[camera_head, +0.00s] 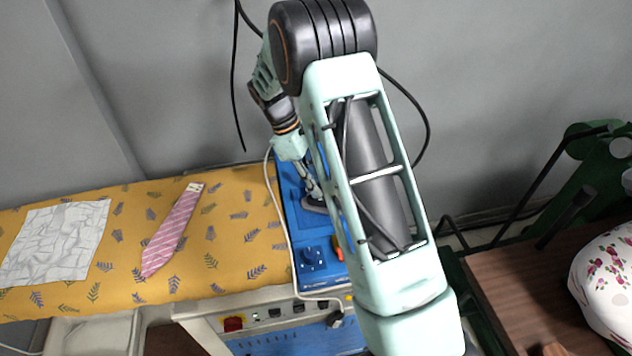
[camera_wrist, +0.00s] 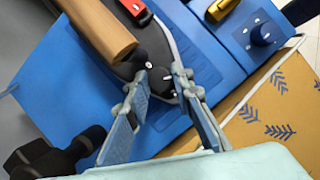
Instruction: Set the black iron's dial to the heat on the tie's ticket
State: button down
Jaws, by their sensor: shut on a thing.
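The black iron (camera_wrist: 161,44) has a wooden handle (camera_wrist: 100,28) and rests on a blue panel. Its small dark dial (camera_wrist: 160,82) sits between my fingertips. My gripper (camera_wrist: 160,84) is shut on the dial; the fingertips cover parts of it, and I cannot read its setting. In the head view my arm hides most of the iron, and a dark edge of it (camera_head: 314,207) shows by my gripper (camera_head: 312,190). The pink striped tie (camera_head: 172,235) lies on the yellow cloth to the left. Its pale ticket (camera_head: 195,187) is at the narrow top end, too small to read.
A crumpled white cloth (camera_head: 55,242) lies at left. A red switch (camera_head: 233,323) is on the front. A white cord runs along the panel's left side.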

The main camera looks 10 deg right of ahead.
jog(key=shift+w+m+g+y, duration=0.1)
jog(key=shift+m+g+y, duration=0.2)
jog(key=shift+m, duration=0.9)
jog(key=c, duration=1.7)
grip_release()
jog(key=shift+r, duration=0.15)
jog(key=v, duration=1.1)
jog(key=shift+w+r, duration=0.25)
jog(key=shift+r, duration=0.1)
